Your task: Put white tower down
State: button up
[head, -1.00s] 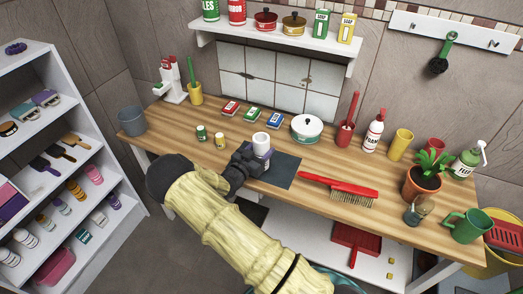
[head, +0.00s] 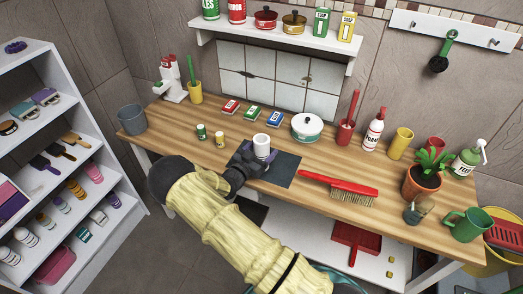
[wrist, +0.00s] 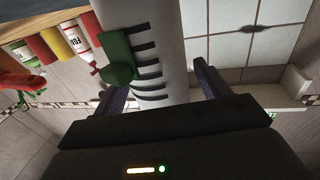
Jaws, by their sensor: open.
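The white tower (head: 261,143) is a pale upright cylinder at the left part of the dark mat (head: 284,172) on the wooden bench. My gripper (head: 258,160) is low at its near side and hides its lower part. In the wrist view the tower (wrist: 165,25) shows as a white column with a row of black slots and a green piece on its side. My gripper (wrist: 157,88) is open there, with one dark finger on each side of the column. The tower's foot is hidden, so its contact with the mat cannot be seen directly.
Small green (head: 202,132) and yellow (head: 220,140) cans stand to the left. A red brush (head: 340,190) lies right of the mat. The mat's right part is bare.

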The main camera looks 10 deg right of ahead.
jog(key=b+v, duration=0.2)
jog(key=v, duration=1)
jog(key=shift+r, duration=0.1)
jog(key=s+d+r+n+g+y, duration=0.4)
jog(key=s+r+y, duration=0.2)
jog(key=s, duration=0.4)
jog(key=s+d+r+n+g+y, duration=0.4)
jog(key=s+r+n+g+y, duration=0.1)
jog(key=s, duration=0.6)
jog(key=shift+s+d+r+g+y, duration=0.3)
jog(key=shift+s+d+r+y, duration=0.1)
jog(key=shift+r+y, duration=0.6)
jog(key=shift+w+f, duration=0.1)
dwell(0.8)
